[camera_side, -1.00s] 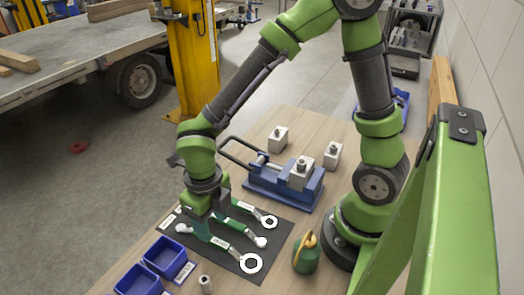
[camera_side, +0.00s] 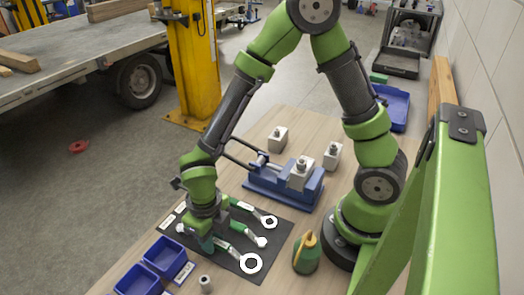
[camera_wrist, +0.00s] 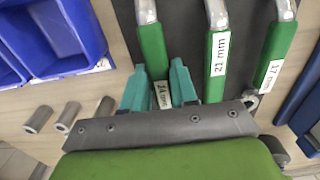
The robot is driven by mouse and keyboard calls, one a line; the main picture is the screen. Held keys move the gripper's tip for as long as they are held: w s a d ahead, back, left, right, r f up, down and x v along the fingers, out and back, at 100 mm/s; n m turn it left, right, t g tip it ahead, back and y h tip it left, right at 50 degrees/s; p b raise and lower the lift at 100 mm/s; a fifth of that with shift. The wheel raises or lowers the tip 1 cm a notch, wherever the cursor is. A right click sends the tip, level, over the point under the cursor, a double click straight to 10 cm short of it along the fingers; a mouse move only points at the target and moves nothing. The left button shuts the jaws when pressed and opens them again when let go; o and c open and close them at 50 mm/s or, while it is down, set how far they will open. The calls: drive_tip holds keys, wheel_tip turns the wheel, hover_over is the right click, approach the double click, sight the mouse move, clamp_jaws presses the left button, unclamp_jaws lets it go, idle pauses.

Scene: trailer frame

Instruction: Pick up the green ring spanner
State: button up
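Several spanners with green handles and silver ends lie side by side on a black mat (camera_side: 279,234). The nearest in the side view has a large ring end (camera_side: 251,263); its green handle (camera_wrist: 153,52) shows in the wrist view with a label that seems to read 24 mm. Beside it lie the 21 mm spanner (camera_wrist: 217,60) and the 17 mm spanner (camera_wrist: 275,52). My gripper (camera_wrist: 158,88) is open, with one teal finger on each side of the 24 mm handle. Whether the fingers touch it is hard to tell. In the side view my gripper (camera_side: 206,242) is low over the mat.
Blue bins (camera_side: 164,257) stand just left of the mat. A small metal cylinder (camera_side: 206,283) stands near the front. A blue vise (camera_side: 285,184) and metal blocks (camera_side: 278,139) are behind the mat.

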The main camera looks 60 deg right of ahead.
clamp_jaws()
wheel_tip(320, 180, up, 10)
idle(0.6)
drive_tip(key=shift+c, duration=0.7)
unclamp_jaws()
clamp_jaws()
